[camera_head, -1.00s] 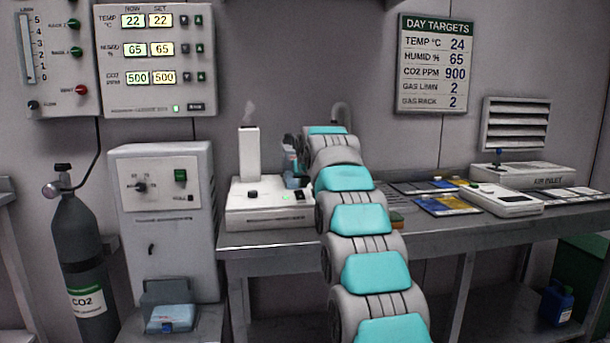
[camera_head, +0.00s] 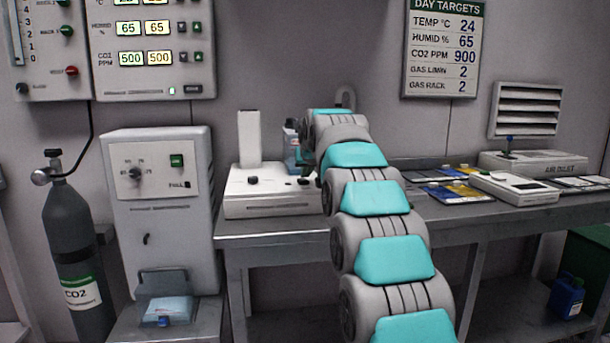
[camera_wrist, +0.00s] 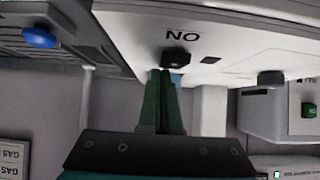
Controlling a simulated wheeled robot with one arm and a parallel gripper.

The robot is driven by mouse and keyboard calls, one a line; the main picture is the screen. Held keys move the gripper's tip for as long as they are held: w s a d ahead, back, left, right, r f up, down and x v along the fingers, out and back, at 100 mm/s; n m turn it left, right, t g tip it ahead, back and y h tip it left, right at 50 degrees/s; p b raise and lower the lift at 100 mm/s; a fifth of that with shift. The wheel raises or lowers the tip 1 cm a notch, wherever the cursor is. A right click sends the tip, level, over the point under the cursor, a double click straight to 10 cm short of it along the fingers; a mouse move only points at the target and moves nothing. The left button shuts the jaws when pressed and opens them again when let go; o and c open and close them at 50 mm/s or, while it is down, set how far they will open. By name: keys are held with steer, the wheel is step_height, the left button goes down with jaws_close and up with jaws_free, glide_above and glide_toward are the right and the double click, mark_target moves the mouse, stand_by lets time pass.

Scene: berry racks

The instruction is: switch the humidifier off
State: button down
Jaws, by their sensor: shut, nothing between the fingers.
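The humidifier (camera_head: 262,204) is a white box with a white upright tower (camera_head: 249,140) on the bench's left end. No mist shows above the tower. In the wrist view, upside down, its white top (camera_wrist: 125,35) carries the word ON beside a dark switch (camera_wrist: 176,57). A small dark rectangle (camera_wrist: 210,60) and a round dark knob (camera_wrist: 270,78) are on it too. My gripper (camera_wrist: 164,74) is shut and empty, its dark green fingertips right at the switch. I cannot tell whether they touch it. In the head view my arm partly hides the humidifier's right end.
A bottle (camera_head: 292,140) stands behind the humidifier. A white cabinet (camera_head: 160,215) and a dark CO2 cylinder (camera_head: 72,250) are to the left. To the right on the bench (camera_head: 400,215) lie colored packets (camera_head: 455,192), a white device (camera_head: 514,187) and the air inlet box (camera_head: 535,163).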

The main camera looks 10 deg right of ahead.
mark_target(307, 180)
steer(key=shift+s+r+b, duration=0.25)
steer(key=shift+s+b, duration=0.2)
steer(key=shift+s, duration=0.55)
steer(key=shift+r, duration=0.1)
steer(key=shift+r+p, duration=0.3)
steer(key=shift+r, duration=0.1)
step_height(307, 180, up, 4)
steer(key=shift+w+f+p, duration=0.1)
steer(key=shift+p, duration=0.6)
steer(key=s+r, duration=0.5)
steer(key=r, duration=0.2)
steer(key=shift+s, duration=0.3)
